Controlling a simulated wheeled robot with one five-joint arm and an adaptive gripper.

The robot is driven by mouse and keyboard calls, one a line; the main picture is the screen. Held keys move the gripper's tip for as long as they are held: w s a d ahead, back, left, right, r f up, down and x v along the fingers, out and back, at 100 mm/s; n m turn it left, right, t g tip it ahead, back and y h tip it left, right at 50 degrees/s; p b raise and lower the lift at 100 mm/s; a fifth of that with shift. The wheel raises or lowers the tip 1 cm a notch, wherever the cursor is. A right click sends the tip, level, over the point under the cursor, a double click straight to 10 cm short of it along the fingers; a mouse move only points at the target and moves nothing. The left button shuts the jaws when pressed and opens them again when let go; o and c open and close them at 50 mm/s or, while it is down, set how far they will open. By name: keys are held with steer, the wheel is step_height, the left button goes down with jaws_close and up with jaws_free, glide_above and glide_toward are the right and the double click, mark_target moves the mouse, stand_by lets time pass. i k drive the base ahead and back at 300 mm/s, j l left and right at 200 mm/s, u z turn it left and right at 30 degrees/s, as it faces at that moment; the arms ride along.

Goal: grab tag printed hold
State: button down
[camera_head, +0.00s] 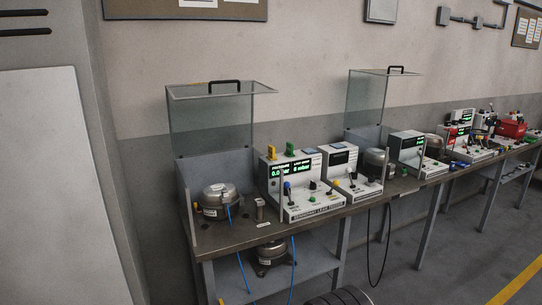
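I see no tag on which the word "hold" can be read. A small yellow piece (272,152) and a small green piece (290,149) stand upright on top of the near tester unit (302,188). They could be tags, but any print on them is too small to read. My gripper is not in view.
A long grey workbench (240,236) runs along the wall towards the back right. A compressor (219,201) sits on its near end, another (271,255) on its lower shelf. Clear hooded guards (211,125) stand above. A grey cabinet (55,190) fills the left. Floor is free at right.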

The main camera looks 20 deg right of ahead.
mark_target(271, 157)
steer(key=i+l, duration=0.95)
steer(key=i+l+u, duration=0.1)
steer(key=i+l, duration=0.85)
steer(key=l, duration=0.15)
